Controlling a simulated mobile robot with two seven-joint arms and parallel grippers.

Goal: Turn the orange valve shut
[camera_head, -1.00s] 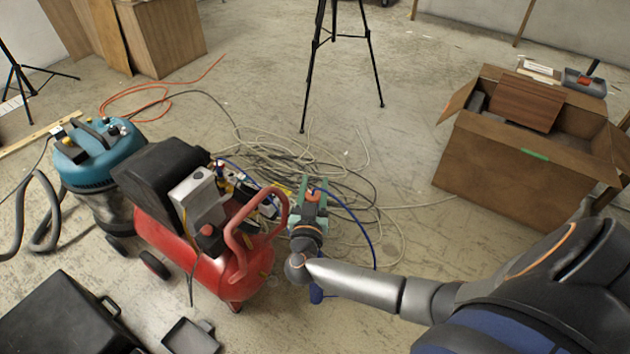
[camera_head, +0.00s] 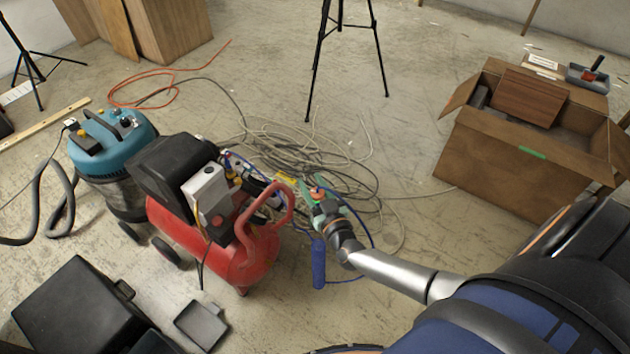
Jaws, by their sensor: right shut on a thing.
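The orange valve (camera_head: 317,192) shows only as a small orange patch beside the right end of the red compressor (camera_head: 215,235). My right gripper (camera_head: 322,205), with greenish fingers, is at the valve and shut on it. The gripper and wrist hide most of the valve. A blue hose (camera_head: 357,216) loops past the gripper, and a blue cylindrical handle (camera_head: 318,263) hangs just below it. My left gripper is not in view.
A teal vacuum (camera_head: 110,145) stands left of the compressor. Tangled cables (camera_head: 300,150) lie behind the gripper. A black tripod (camera_head: 345,50) stands at the back, an open cardboard box (camera_head: 530,145) at right. A black case (camera_head: 80,310) and small tray (camera_head: 200,325) lie in front.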

